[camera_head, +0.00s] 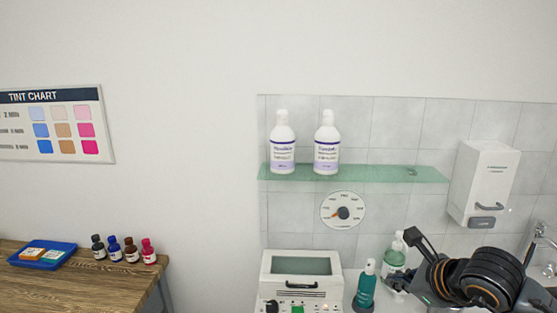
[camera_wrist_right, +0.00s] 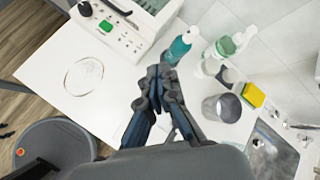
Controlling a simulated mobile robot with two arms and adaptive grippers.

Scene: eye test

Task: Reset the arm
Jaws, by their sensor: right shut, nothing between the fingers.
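My right arm comes in from the lower right in the head view, with its dark right gripper (camera_head: 397,283) in front of a pump bottle (camera_head: 393,256). In the right wrist view the gripper's fingertips (camera_wrist_right: 159,73) are together with nothing between them. They point toward a teal bottle (camera_wrist_right: 180,45), which also stands left of the gripper in the head view (camera_head: 365,287). The pump bottle with green contents (camera_wrist_right: 224,47) is to the right of the teal one. Whether the fingers touch anything is not clear. My left gripper is in neither view.
A white cabinet device (camera_head: 300,277) stands left of the teal bottle. A glass shelf (camera_head: 390,174) holds two white bottles, and a dispenser (camera_head: 485,180) hangs right.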

